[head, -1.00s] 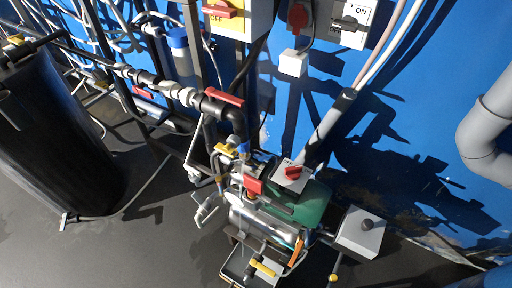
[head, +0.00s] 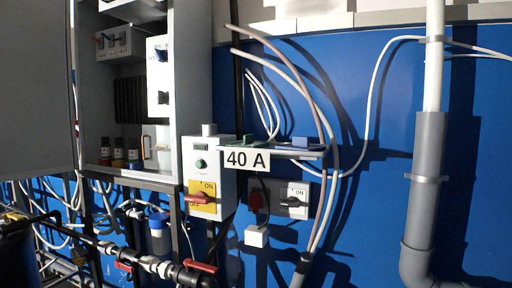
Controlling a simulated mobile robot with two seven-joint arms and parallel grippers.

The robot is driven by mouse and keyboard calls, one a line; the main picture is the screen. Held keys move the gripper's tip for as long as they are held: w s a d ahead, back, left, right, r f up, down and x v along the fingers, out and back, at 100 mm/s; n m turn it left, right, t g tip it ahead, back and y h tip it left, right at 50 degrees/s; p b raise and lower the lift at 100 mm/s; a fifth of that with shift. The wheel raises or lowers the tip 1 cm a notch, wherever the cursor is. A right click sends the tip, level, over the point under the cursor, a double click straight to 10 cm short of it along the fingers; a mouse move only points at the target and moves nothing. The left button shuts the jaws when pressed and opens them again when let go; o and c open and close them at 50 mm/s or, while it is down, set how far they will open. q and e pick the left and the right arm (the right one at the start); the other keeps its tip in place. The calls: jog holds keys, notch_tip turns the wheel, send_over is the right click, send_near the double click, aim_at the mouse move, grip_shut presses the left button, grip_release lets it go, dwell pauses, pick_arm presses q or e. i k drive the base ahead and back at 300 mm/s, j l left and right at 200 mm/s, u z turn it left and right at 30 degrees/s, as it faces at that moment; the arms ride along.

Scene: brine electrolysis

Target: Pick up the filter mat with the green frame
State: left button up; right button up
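No filter mat with a green frame can be clearly made out in the head view. A small green item (head: 248,139) shows at the back of a narrow shelf (head: 312,155), above the "40 A" label; it is too small to tell what it is. A small blue item (head: 300,142) is on the same shelf, to the right of the green one. Neither of my grippers is in view.
An open grey cabinet (head: 174,60) holds small bottles (head: 118,150). Left of the shelf is a control box with a yellow ON/OFF switch (head: 202,199). Cables hang in front of the blue wall (head: 375,210). A thick grey pipe (head: 427,185) runs down at right. Red-handled valves (head: 200,266) are at lower left.

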aim_at(248, 142)
jog(key=z, duration=1.45)
jog(key=j+z, duration=0.35)
jog(key=k+j+z, duration=0.1)
jog(key=j+z, duration=0.2)
jog(key=k+j+z, duration=0.15)
jog(key=j+z, duration=0.2)
jog(key=j, duration=0.1)
